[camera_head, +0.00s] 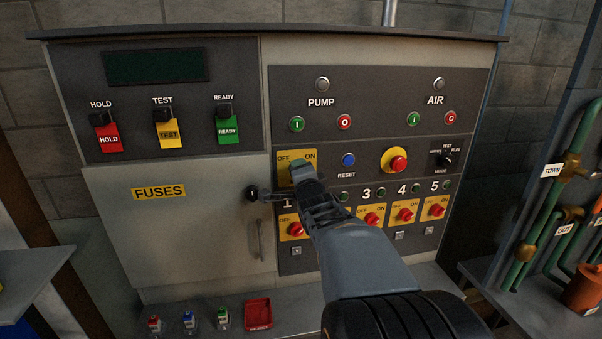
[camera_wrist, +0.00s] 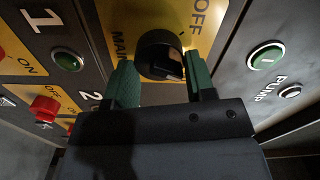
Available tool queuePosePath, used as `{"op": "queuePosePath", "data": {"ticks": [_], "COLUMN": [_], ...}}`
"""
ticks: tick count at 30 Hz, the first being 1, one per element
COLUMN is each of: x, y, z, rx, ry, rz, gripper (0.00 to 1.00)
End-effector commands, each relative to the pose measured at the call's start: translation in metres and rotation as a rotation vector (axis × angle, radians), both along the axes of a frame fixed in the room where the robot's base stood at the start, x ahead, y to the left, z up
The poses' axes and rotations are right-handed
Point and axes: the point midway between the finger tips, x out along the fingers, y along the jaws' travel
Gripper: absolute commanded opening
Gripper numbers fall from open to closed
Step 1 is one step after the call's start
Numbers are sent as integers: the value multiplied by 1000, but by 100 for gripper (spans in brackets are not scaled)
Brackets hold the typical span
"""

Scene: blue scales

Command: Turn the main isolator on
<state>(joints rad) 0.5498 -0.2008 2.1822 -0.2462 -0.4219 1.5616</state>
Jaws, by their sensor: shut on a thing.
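The main isolator is a black rotary knob (camera_wrist: 158,52) on a yellow plate (camera_wrist: 120,14) marked OFF and MAIN in the wrist view. In the head view the yellow plate (camera_head: 283,157), marked OFF and ON, sits on the dark panel left of the blue RESET button. My gripper (camera_head: 301,176) covers the knob there. In the wrist view the green pads of my gripper (camera_wrist: 160,74) stand either side of the knob and are shut on it. I cannot tell for certain which mark the knob points to.
The blue RESET button (camera_head: 348,160) and the red emergency knob (camera_head: 397,164) are to the right. Several red OFF/ON switches (camera_head: 372,219) run below. A red tray (camera_head: 258,313) rests on the ledge below.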

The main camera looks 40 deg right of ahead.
Motion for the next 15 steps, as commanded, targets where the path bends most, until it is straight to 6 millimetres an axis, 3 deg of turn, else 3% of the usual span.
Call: {"op": "queuePosePath", "data": {"ticks": [15], "x": [0], "y": [0], "z": [-1], "rx": [321], "ry": [-156], "rz": [-1], "gripper": [26]}}
